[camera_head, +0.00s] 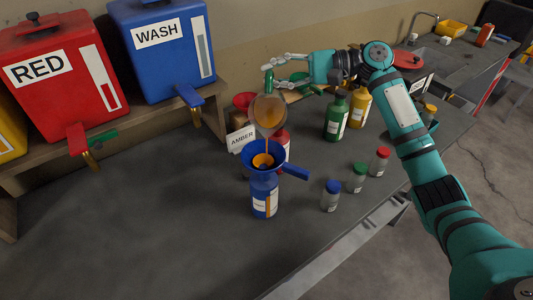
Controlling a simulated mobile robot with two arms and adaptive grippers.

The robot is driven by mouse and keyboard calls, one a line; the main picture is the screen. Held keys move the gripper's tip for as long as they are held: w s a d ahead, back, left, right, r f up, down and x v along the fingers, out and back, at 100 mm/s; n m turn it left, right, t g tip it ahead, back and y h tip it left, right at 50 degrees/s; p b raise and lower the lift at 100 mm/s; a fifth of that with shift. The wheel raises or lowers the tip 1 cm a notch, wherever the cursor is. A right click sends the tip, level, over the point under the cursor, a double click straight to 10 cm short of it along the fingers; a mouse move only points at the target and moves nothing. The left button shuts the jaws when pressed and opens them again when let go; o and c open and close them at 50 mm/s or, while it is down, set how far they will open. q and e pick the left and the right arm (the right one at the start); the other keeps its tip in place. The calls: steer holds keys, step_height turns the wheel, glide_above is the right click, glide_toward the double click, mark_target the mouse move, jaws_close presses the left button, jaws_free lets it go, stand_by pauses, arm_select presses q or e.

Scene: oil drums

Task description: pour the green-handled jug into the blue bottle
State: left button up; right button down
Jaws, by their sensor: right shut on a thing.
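The jug (268,112) is clear with amber liquid in it and is tilted steeply over the blue funnel (247,152). A thin amber stream runs from its lip into the funnel, where amber liquid shows. The funnel sits on top of the blue bottle (258,193), which stands upright on the bench with a white label and an amber strip. My right gripper (283,76) is shut on the jug's green handle, up and right of the funnel. My left gripper is not in the view.
Green (336,116) and yellow (359,107) bottles stand right of the jug. Small jars with blue (331,196), green (357,177) and red (379,161) caps stand near the front edge. An AMBER card (241,139) is behind the funnel. Red (60,80) and blue WASH (165,45) drums stand at left. The bench's left front is clear.

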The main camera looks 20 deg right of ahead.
steer(key=shift+a, duration=0.2)
steer(key=shift+w+a, duration=0.1)
steer(key=shift+a, duration=0.3)
steer(key=w+m+p, duration=0.1)
steer(key=p, duration=0.2)
steer(key=w+f+m+p, duration=0.1)
steer(key=m+p, duration=0.1)
steer(key=p, duration=0.1)
steer(key=shift+w+d, duration=0.15)
steer(key=shift+w, duration=0.15)
steer(key=shift+d+f+m+g+b, duration=0.3)
steer(key=shift+f+g+b, duration=0.15)
steer(key=shift+f, duration=0.35)
steer(key=shift+d+f, duration=0.1)
steer(key=shift+f, duration=0.05)
steer(key=shift+w+f+m+y, duration=0.3)
steer(key=shift+w+f+m, duration=0.1)
steer(key=shift+f+m, duration=0.2)
steer(key=shift+w, duration=0.35)
steer(key=w+d+f+m+y+b, duration=0.1)
steer(key=w+d+f+m+b, duration=0.1)
steer(key=w+f+m+b, duration=0.4)
step_height(320, 180, up, 9)
steer(key=s+p, duration=0.1)
steer(key=p, duration=0.3)
steer(key=shift+s+d+f+m, duration=0.15)
steer(key=shift+f+m, duration=0.05)
steer(key=shift+m, duration=0.2)
